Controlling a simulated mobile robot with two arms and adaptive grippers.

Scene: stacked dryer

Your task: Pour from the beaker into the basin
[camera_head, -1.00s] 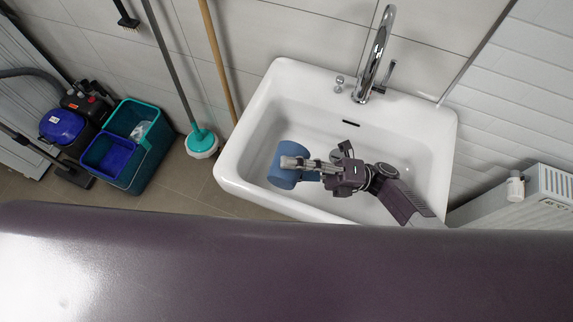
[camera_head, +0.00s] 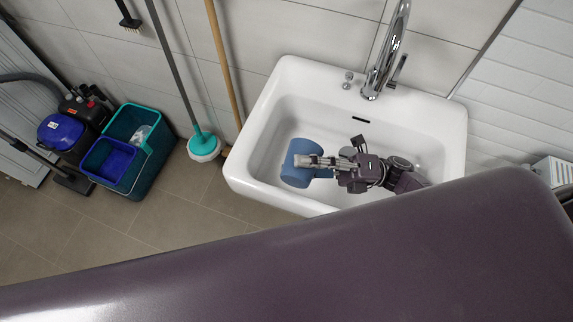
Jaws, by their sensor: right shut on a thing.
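The beaker (camera_head: 294,171) is blue and lies tilted on its side, over the white basin (camera_head: 258,128). My right gripper (camera_head: 318,161) is shut on the beaker, with its fingers across the beaker's right side. The gripper and beaker appear over the inside of the basin, in its left and middle part. I cannot tell whether anything is in the beaker or flowing out of it. My left gripper is not in view.
A chrome faucet (camera_head: 386,58) stands at the basin's back rim. To the left are a teal bucket (camera_head: 157,151), a plunger-like tool (camera_head: 203,147), a wooden pole (camera_head: 222,60) and a blue vacuum (camera_head: 62,130). A radiator (camera_head: 553,171) is at the right. Floor is clear at lower left.

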